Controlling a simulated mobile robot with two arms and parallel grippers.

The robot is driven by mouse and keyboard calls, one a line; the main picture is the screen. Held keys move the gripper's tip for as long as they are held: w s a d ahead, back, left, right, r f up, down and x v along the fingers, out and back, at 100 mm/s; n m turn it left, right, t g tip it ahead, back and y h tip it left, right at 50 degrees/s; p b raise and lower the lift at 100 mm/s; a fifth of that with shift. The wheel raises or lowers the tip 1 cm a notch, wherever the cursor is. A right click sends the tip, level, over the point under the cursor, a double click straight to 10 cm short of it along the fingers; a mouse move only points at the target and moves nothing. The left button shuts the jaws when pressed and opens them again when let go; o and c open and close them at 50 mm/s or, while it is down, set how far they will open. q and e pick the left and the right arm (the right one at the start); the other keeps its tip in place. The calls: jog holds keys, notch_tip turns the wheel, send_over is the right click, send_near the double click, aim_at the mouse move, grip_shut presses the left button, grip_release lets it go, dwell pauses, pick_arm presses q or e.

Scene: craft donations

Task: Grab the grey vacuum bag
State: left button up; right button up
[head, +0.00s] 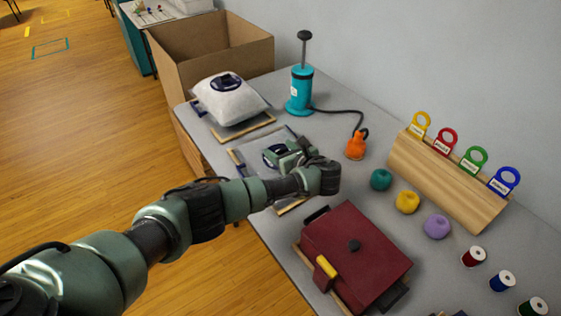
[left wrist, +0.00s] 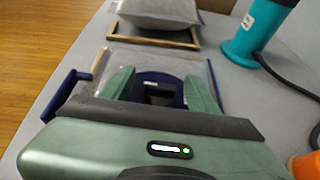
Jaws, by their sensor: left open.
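A puffy pale grey bag (head: 232,100) with a dark blue round valve sits on a wood-edged frame at the back left of the table. Its lower part shows at the top of the left wrist view (left wrist: 160,12). A flat, clear-grey bag (head: 250,150) with a dark blue valve lies nearer, partly hidden by my left gripper (head: 280,156). In the left wrist view, my left gripper (left wrist: 162,92) is open, its green fingers on either side of the flat bag's blue valve (left wrist: 160,78). Whether they touch it I cannot tell. My right gripper is out of view.
A teal pump (head: 300,92) with a hose and orange nozzle (head: 356,145) stands behind. A dark red bag (head: 355,245) lies at the front. Yarn balls, spools and a wooden rack (head: 440,185) line the right. A cardboard box (head: 215,62) adjoins the far end.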

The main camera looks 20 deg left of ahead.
pick_arm(q)
grip_shut()
jog(key=shift+r, duration=0.15)
